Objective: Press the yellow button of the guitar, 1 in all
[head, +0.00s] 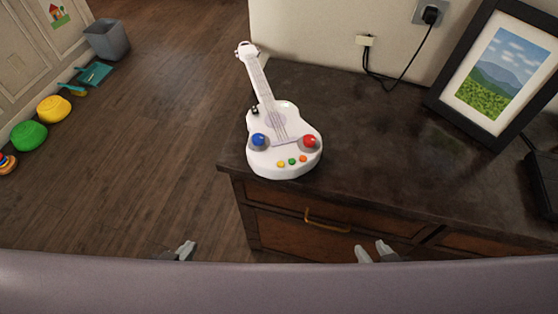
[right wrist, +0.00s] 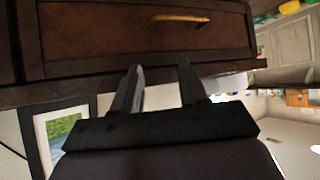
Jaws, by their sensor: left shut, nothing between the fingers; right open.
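A white toy guitar (head: 275,130) lies on the dark cabinet top near its left front corner, neck pointing away. Its yellow button (head: 281,164) is the leftmost of a row of small buttons at the near end, beside a green button (head: 292,161) and an orange button (head: 303,158). A large blue button (head: 259,140) and a large red button (head: 309,141) sit above the row. My left gripper (head: 187,249) is shut and empty, low in front and left of the cabinet. My right gripper (head: 373,249) is open and empty, in front of the drawers; it also shows in the right wrist view (right wrist: 162,80).
The cabinet (head: 370,130) has drawers with a brass handle (head: 326,219). A framed picture (head: 496,75) stands at the right, with a dark object (head: 545,180) near it. A cable hangs at the wall. Bowls, a dustpan and a grey bin (head: 107,40) are on the floor at left.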

